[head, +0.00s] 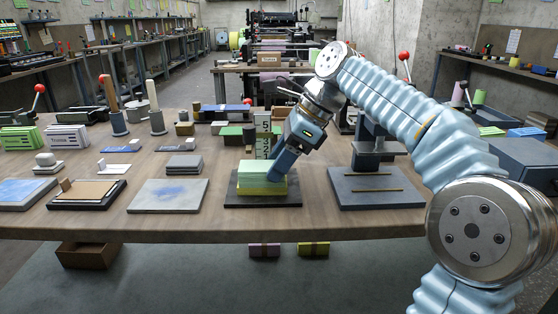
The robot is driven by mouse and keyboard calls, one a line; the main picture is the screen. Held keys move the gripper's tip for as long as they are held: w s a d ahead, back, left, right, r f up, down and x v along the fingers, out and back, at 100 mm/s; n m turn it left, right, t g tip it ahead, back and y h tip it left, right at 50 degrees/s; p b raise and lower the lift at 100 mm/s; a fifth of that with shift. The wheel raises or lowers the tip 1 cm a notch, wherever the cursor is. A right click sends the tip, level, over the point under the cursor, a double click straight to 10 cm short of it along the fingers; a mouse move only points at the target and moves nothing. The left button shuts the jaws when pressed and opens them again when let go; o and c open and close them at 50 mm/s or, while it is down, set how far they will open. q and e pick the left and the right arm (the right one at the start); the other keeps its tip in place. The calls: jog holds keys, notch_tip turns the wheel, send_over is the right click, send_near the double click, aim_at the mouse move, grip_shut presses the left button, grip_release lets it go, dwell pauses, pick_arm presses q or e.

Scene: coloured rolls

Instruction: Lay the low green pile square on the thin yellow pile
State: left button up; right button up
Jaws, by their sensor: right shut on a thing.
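The low green pile (258,169) lies on top of the thin yellow pile (258,187), and from here their edges look roughly in line. Both are on a dark square board (237,199) near the front of the table. My right gripper (281,172) reaches down from the upper right and is shut on the green pile at its right side. Its blue fingers hide that right edge and part of the yellow pile's right end. I cannot tell whether the two piles fully touch there. My left gripper is not in view.
A dark press (375,187) with brass strips stands to the right. An upright green-and-white block (263,133) stands just behind the piles. Small grey stacks (184,163) and stamps are further left.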

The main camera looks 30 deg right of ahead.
jog(key=o, duration=1)
jog(key=shift+r, duration=0.15)
jog(key=shift+p+v, duration=0.7)
jog(key=shift+v, duration=2.15)
